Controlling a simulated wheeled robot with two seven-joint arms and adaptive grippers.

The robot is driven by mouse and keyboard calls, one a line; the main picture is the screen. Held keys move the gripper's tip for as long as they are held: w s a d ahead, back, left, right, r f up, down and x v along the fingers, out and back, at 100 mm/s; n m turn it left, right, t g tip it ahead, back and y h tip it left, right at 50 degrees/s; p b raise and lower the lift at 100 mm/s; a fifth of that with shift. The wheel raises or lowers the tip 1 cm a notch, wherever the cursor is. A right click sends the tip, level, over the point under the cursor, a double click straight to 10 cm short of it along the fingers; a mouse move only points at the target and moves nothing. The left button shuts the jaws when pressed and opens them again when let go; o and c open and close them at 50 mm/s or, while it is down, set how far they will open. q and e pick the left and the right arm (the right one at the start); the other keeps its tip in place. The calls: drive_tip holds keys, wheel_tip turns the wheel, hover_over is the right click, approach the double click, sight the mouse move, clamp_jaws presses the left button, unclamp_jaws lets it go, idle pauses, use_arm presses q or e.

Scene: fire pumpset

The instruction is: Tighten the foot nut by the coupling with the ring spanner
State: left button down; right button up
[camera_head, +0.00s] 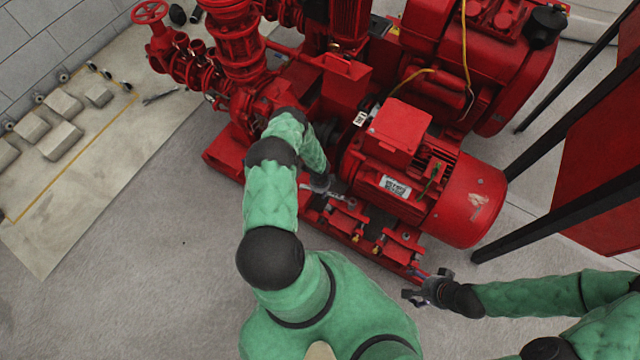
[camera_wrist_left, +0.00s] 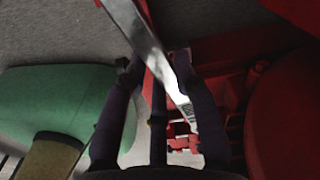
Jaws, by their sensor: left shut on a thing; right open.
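My left gripper (camera_head: 320,184) reaches down beside the red motor (camera_head: 385,180), at its coupling end. It is shut on the ring spanner, whose silver shank shows in the left wrist view (camera_wrist_left: 150,48), slanting between the fingers. In the head view a short bright piece of the spanner (camera_head: 337,196) shows at the motor's feet. The spanner's ring end and the foot nut by the coupling cannot be made out, so I cannot tell whether they touch. My right gripper (camera_head: 428,290) is open and empty, near the front corner of the red base frame (camera_head: 395,266).
Brass-coloured bolts (camera_head: 357,236) stand along the near side of the base frame. The red pump and pipework (camera_head: 235,50) rise at the left. A mat with grey blocks (camera_head: 62,140) lies far left. A black-framed red panel (camera_head: 600,180) stands right. The floor in front is clear.

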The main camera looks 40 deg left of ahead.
use_arm(q)
drive_tip(key=shift+f, duration=0.1)
drive_tip(key=shift+s+d+f+n+b, duration=0.15)
drive_tip(key=shift+f+b, duration=0.15)
drive_tip(key=shift+f, duration=0.25)
drive_tip(key=shift+s+f+n+b, duration=0.15)
drive_tip(key=shift+f+b, duration=0.1)
drive_tip(key=shift+f, duration=0.3)
drive_tip(key=shift+f+b, duration=1.35)
drive_tip(key=shift+s+d+n+p, duration=0.25)
drive_tip(key=shift+s+n+p, duration=0.05)
drive_tip(key=shift+p, duration=0.25)
idle(0.7)
drive_tip(key=shift+r, duration=0.1)
wheel_tip(320, 180, up, 5)
drive_tip(key=p, duration=0.4)
idle(0.7)
